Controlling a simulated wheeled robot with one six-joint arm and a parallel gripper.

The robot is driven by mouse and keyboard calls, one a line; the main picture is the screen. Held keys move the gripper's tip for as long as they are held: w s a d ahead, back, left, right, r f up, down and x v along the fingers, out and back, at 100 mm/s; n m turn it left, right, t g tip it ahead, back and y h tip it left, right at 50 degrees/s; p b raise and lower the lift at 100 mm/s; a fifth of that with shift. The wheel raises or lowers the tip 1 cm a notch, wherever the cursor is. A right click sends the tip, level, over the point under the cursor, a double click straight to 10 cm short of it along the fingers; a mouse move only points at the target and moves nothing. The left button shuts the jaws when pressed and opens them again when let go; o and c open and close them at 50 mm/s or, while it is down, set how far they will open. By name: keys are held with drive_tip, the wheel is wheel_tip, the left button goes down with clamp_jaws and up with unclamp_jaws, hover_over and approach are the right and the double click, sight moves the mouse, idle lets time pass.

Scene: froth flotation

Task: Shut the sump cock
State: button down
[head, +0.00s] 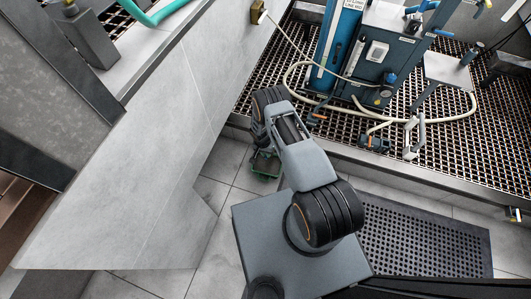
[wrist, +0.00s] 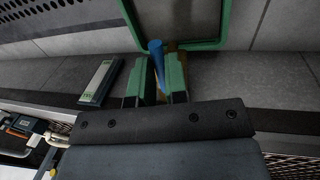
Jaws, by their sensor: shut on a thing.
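In the wrist view a slim blue lever (wrist: 157,52), which looks like the handle of the sump cock, stands between the green-faced fingers of my gripper (wrist: 159,68). The gripper is shut on it. A small brass-coloured part (wrist: 170,48) shows just beside the lever, partly hidden by the right finger. The rest of the cock is hidden, so how far it is turned cannot be told. In the head view my arm reaches down to the floor in front of the grating step, and its own links hide the lever.
A green frame (wrist: 196,45) borders the spot in the wrist view. A pale plate with a green label (wrist: 100,82) is to the left. In the head view, a blue column (head: 338,42), hoses and a dark blue cabinet (head: 381,55) stand on the grating (head: 455,135).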

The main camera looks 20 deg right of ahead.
drive_tip(key=shift+n, duration=0.3)
drive_tip(key=shift+s+d+n, duration=0.15)
drive_tip(key=shift+n, duration=0.45)
drive_tip(key=shift+w+d+r+n+t+b, duration=0.15)
drive_tip(key=shift+d+n+t+b, duration=0.55)
drive_tip(key=shift+n+b, duration=1.5)
drive_tip(key=shift+w+d+f+n+t+b, duration=0.1)
drive_tip(key=shift+w+d+n+t+b, duration=0.2)
drive_tip(key=shift+d+n+b, duration=1.85)
drive_tip(key=shift+w+a+r+n+t+b, duration=0.15)
drive_tip(key=shift+a+n+t+b, duration=0.4)
drive_tip(key=shift+n, duration=3.2)
drive_tip(key=shift+d, duration=0.2)
drive_tip(key=c, duration=1.1)
unclamp_jaws()
drive_tip(key=shift+s+f+y, duration=0.1)
drive_tip(key=shift+y, duration=0.2)
drive_tip(key=shift+c, duration=0.2)
wheel_tip(320, 180, up, 14)
drive_tip(key=s+a+p, duration=0.1)
drive_tip(key=s+p, duration=0.1)
drive_tip(key=p, duration=0.4)
drive_tip(key=shift+a+f+p, duration=0.15)
drive_tip(key=shift+a+p, duration=0.15)
drive_tip(key=shift+p, duration=0.1)
